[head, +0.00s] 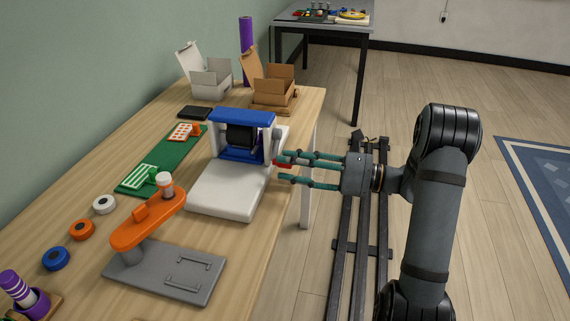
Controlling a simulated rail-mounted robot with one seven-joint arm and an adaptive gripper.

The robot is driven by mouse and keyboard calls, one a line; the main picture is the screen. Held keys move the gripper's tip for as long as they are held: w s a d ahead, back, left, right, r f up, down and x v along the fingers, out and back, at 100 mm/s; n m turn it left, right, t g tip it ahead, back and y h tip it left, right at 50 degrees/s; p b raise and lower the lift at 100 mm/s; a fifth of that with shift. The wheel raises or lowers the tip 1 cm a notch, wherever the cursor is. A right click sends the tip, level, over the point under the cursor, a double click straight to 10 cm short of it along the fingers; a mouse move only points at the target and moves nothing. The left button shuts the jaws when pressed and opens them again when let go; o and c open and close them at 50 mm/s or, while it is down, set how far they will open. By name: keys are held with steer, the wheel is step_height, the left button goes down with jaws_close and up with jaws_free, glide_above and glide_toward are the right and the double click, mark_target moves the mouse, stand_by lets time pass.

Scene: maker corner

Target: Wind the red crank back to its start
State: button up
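The machine (249,118) on the table has a blue top, white posts, a dark roller and a white base plate (226,190). The red crank (284,164) shows as a small red piece at its right side, partly hidden by my fingers. My gripper (283,168) reaches in from the right with teal fingers. Its fingertips stand apart, one above and one below the red piece. Whether a finger touches the crank cannot be told. The crank's full arm and angle are hidden.
An orange-and-grey press (150,217) stands at the front of the table. Green boards (167,152), coloured rings (81,229) and open boxes (272,88) lie left and behind.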

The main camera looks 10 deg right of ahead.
steer(key=shift+x, duration=0.8)
steer(key=c, duration=0.3)
jaws_close()
